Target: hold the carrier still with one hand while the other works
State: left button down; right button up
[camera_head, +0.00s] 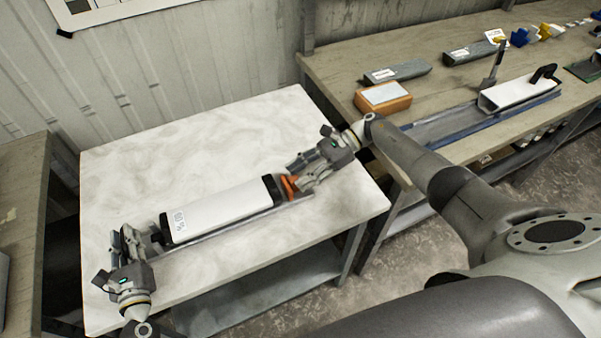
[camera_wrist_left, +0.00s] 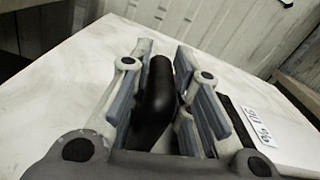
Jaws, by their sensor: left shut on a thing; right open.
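A long white core liner (camera_head: 225,208) with black ends lies on a grey carrier (camera_head: 240,222) on the marble-topped table. Its label also shows in the left wrist view (camera_wrist_left: 262,128). My left gripper (camera_head: 132,242) is at the left end of the carrier. In the left wrist view it is shut on a black handle (camera_wrist_left: 157,95), which stands between its fingers. My right gripper (camera_head: 298,181) is open at the other end, beside an orange part (camera_head: 289,187) by the liner's black end. Its fingers partly hide this part; I cannot tell if they touch it.
The marble table (camera_head: 190,125) is bare behind the carrier. A bench (camera_head: 345,65) at the right holds an orange box (camera_head: 383,97), grey blocks (camera_head: 397,71), and a white piece with a black handle (camera_head: 518,92) on a long tray (camera_head: 450,126). A wall stands behind.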

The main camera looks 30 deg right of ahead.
aim_at(289, 182)
jog(key=shift+a+f, duration=0.1)
jog(key=shift+a, duration=0.05)
grip_shut()
dwell(0.4)
pick_arm(q)
jog(key=shift+d, duration=0.15)
pick_arm(e)
jog(key=shift+a, duration=1.85)
grip_release()
jog(key=shift+d, duration=0.2)
